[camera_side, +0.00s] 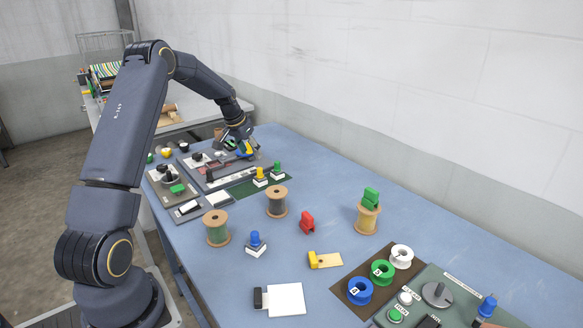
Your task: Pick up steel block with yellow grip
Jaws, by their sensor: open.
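A small pale steel block with a yellow grip (260,177) stands upright on a dark green mat (245,188), towards the far end of the blue table. A similar block with a green grip (277,170) stands close to its right. My gripper (247,152) is open and hangs above the far part of the table, up and to the left of the yellow-gripped block and apart from it. Yellow and blue patches show at the gripper's end; they are too small to tell whether they belong to it or to something behind.
A block with a blue grip (255,243) stands nearer. Spools (277,201), a red piece (307,222) and a yellow-ended plate (325,260) are spread over the table. A grey panel (215,170) lies left of the mat. Bare table lies right of the blocks.

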